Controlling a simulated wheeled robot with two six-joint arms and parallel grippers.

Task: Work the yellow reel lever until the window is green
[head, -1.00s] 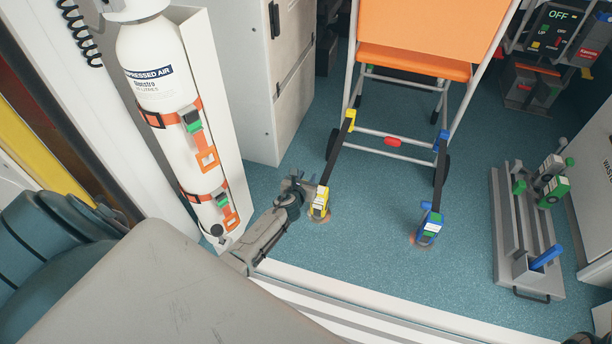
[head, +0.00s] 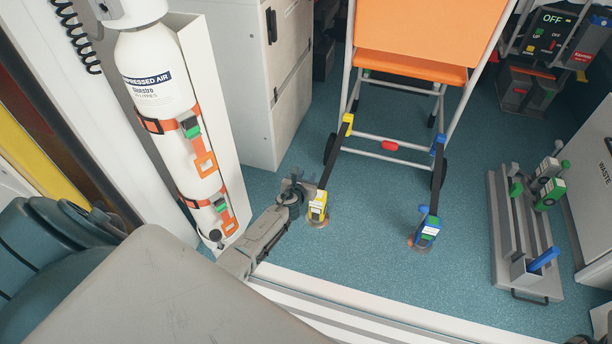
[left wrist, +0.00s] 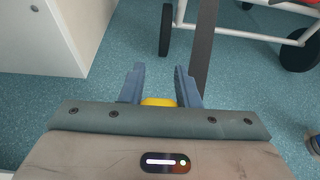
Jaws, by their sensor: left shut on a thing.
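The yellow reel (head: 318,212) stands on the floor at the lower end of a dark strap (head: 328,163), which runs up to a yellow fitting on the chair frame. My left gripper (head: 299,183) is at the reel's upper left in the head view. In the left wrist view my left gripper (left wrist: 158,75) is shut on the yellow lever (left wrist: 158,102), which shows between the bases of its fingers. The reel's window is too small to read its colour.
A blue reel (head: 428,230) stands to the right on its own strap. The orange chair (head: 410,65) is behind. A white cabinet (head: 245,90) and an air cylinder (head: 180,130) are at left. A grey rack (head: 505,240) is at right.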

